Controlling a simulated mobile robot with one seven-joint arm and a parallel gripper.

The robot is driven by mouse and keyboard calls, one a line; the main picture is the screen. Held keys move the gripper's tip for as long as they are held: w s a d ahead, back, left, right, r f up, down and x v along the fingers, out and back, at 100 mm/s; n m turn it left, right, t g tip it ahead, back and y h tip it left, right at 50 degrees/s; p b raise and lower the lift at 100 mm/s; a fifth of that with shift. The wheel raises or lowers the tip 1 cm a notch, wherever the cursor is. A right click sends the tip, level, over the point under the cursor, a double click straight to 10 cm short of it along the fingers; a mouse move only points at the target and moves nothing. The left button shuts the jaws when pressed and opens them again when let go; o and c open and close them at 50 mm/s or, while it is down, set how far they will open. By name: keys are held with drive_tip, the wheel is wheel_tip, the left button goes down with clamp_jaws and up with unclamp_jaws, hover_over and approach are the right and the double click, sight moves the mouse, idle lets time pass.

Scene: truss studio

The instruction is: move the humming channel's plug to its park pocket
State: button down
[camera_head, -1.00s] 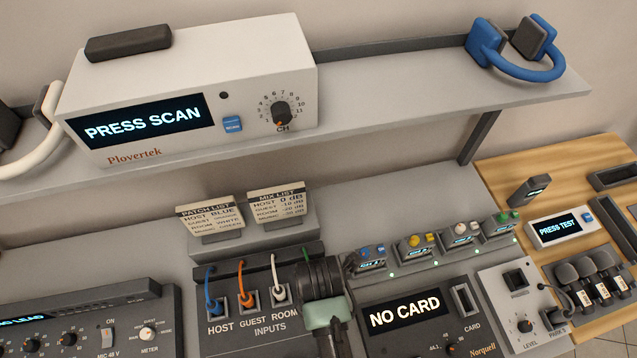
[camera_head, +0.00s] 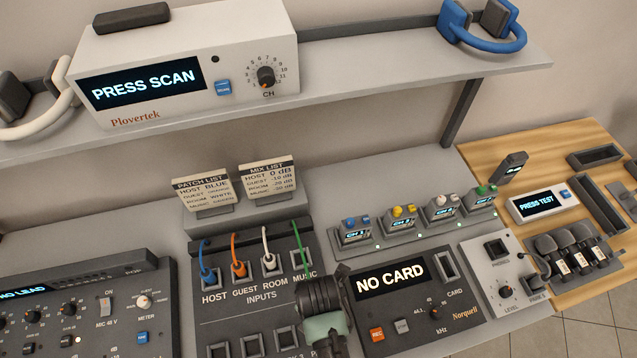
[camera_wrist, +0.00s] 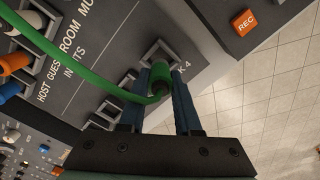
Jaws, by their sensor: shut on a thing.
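My gripper (camera_head: 322,322) hangs over the lower right of the inputs panel (camera_head: 230,310), below the MUSIC label. In the wrist view its two blue-grey fingers (camera_wrist: 162,90) are shut on the green plug (camera_wrist: 160,86). The green cable (camera_wrist: 55,50) loops down from the upper left of that view to the plug. The plug is at the grey-framed pocket (camera_wrist: 158,52) whose label ends in "K 4"; I cannot tell whether it is seated. The blue plug (camera_head: 209,275), orange plug (camera_head: 238,269) and white plug (camera_head: 268,262) stand in HOST, GUEST and ROOM.
Other park pockets (camera_head: 250,343) lie left of my gripper. The NO CARD recorder (camera_head: 400,295) is close on the right, with its red REC button (camera_head: 377,335). The scanner (camera_head: 185,70) on the shelf above reads PRESS SCAN. The patch list (camera_head: 203,192) stands behind the panel.

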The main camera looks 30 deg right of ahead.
drive_tip(key=shift+f+b, duration=0.9)
drive_tip(key=shift+f, duration=0.35)
drive_tip(key=shift+p, duration=0.6)
drive_tip(key=shift+f+b, duration=0.5)
drive_tip(key=shift+f, duration=0.15)
idle(0.5)
drive_tip(key=c, duration=0.9)
unclamp_jaws()
drive_tip(key=shift+r, duration=0.15)
wheel_tip(320, 180, up, 11)
drive_tip(key=p, duration=1.1)
drive_tip(key=shift+p, duration=0.3)
